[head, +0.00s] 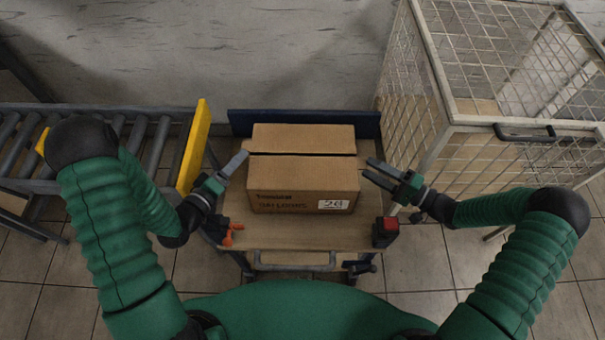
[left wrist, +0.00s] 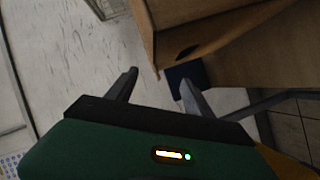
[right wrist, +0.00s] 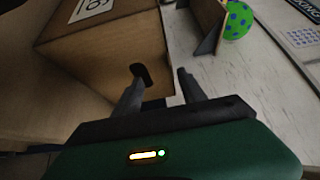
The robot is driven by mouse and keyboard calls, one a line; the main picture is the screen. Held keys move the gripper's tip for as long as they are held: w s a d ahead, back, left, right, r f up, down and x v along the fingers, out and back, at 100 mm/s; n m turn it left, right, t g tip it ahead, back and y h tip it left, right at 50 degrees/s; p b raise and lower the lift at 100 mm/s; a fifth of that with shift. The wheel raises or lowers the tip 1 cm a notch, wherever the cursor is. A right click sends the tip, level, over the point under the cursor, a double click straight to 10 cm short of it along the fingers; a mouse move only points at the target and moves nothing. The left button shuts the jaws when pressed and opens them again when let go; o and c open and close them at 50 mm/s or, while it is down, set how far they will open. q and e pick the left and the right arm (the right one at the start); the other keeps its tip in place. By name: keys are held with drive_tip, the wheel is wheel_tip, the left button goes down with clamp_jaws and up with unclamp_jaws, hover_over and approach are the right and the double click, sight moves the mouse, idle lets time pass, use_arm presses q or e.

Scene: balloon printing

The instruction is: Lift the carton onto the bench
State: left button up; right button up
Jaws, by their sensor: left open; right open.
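The brown carton (head: 303,184) sits upright on a wooden-topped cart (head: 290,241), with dark print and a white label on its near face. My left gripper (head: 240,158) is open beside the carton's left side. In the left wrist view the carton (left wrist: 240,40) fills the upper right, with a dark hand hole in its side. My right gripper (head: 367,167) is open beside the carton's right side. In the right wrist view the carton (right wrist: 105,50) is at upper left, and a finger overlaps its hand hole; I cannot tell whether it touches.
A roller conveyor (head: 150,145) with a yellow end plate (head: 195,148) stands at the left. A wire cage (head: 440,110) stands close at the right. An orange clamp-like part (head: 233,230) and a red block (head: 388,225) are at the cart's front corners.

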sight(251, 147)
use_arm(q)
drive_tip(key=x, duration=0.5)
drive_tip(key=shift+w+d, duration=0.25)
drive_tip(key=shift+d, duration=0.05)
use_arm(e)
drive_tip(key=x, duration=0.5)
drive_tip(key=shift+w, duration=0.15)
use_arm(q)
drive_tip(key=shift+w, duration=0.3)
use_arm(e)
drive_tip(key=shift+w+a, duration=0.15)
drive_tip(key=shift+a, duration=0.2)
use_arm(q)
drive_tip(key=c, duration=1.1)
use_arm(e)
clamp_jaws()
use_arm(q)
drive_tip(key=shift+s+d, duration=0.1)
clamp_jaws()
